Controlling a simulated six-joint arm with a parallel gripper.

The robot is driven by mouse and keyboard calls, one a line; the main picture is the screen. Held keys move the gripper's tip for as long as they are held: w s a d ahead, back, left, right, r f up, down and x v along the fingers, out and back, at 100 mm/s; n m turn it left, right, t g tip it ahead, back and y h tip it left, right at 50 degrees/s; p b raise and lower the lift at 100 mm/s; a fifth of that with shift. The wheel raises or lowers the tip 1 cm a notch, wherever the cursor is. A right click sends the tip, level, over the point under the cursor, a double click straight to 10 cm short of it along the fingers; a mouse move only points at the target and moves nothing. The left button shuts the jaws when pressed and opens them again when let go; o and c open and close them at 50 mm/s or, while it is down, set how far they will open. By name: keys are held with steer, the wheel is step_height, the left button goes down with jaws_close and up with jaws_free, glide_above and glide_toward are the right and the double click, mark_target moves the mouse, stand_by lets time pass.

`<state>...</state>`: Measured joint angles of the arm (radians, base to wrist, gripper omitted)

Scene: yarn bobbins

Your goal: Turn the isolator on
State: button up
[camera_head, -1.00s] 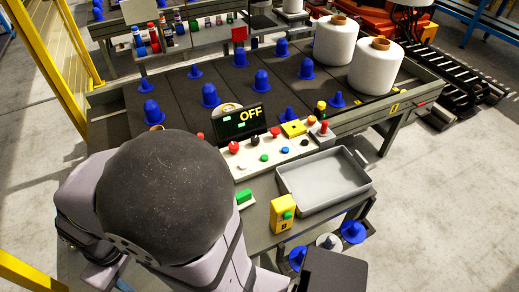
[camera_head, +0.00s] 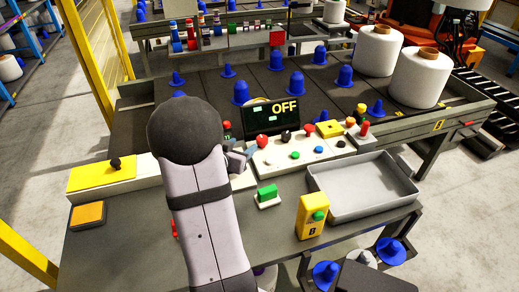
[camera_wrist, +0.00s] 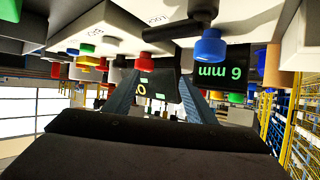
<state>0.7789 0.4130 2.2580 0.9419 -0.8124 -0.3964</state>
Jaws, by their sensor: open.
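A dark display (camera_head: 271,118) reading "OFF" in yellow stands behind the white control panel (camera_head: 300,152). The panel carries red, black, green, blue and yellow controls. I cannot tell for certain which control is the isolator. A black knob (camera_head: 115,163) sits on a yellow plate (camera_head: 100,177) at the left. My gripper (camera_head: 243,158) is at the left end of the white panel, partly hidden by my arm. In the wrist view my gripper's two fingers (camera_wrist: 158,98) are apart with nothing visible between them. A black lever-like control (camera_wrist: 182,27) and a blue knob (camera_wrist: 209,46) show beyond them.
A green button on a white base (camera_head: 267,196) and a yellow box marked B (camera_head: 312,216) stand on the front table. An empty grey tray (camera_head: 365,187) is to the right. Blue cones (camera_head: 241,92) and white bobbins (camera_head: 420,77) stand behind. Bare tabletop (camera_head: 125,240) lies front left.

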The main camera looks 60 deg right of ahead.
mark_target(260, 140)
steer(key=s, duration=0.1)
steer(key=s+d+g, duration=0.1)
steer(key=shift+s+d+m+h, duration=0.25)
steer(key=shift+s+m+h, duration=0.05)
steer(key=shift+s+m, duration=0.1)
steer(key=shift+x, duration=3.6)
steer(key=shift+w+f, duration=0.1)
steer(key=c, duration=1)
steer(key=shift+c, duration=0.2)
